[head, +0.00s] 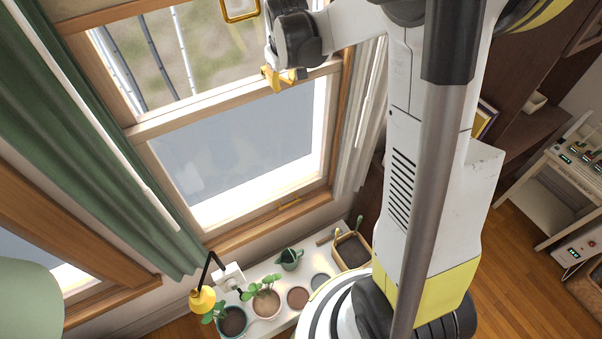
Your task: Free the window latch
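The wooden-framed window (235,105) fills the upper left of the head view, with a pale rail across its middle. My gripper (278,78) is at the right part of this rail, below the dark wrist joint. Small yellow-orange parts show there, and I cannot tell gripper fingers from latch. I cannot make out the latch as a separate thing; it may be hidden behind my gripper. Whether the gripper touches or holds anything is not clear. A small brass-coloured pull (289,202) sits on the window's bottom rail.
A green curtain (85,130) hangs left of the window and a pale curtain (362,120) right of it. Wooden floor shows at right.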

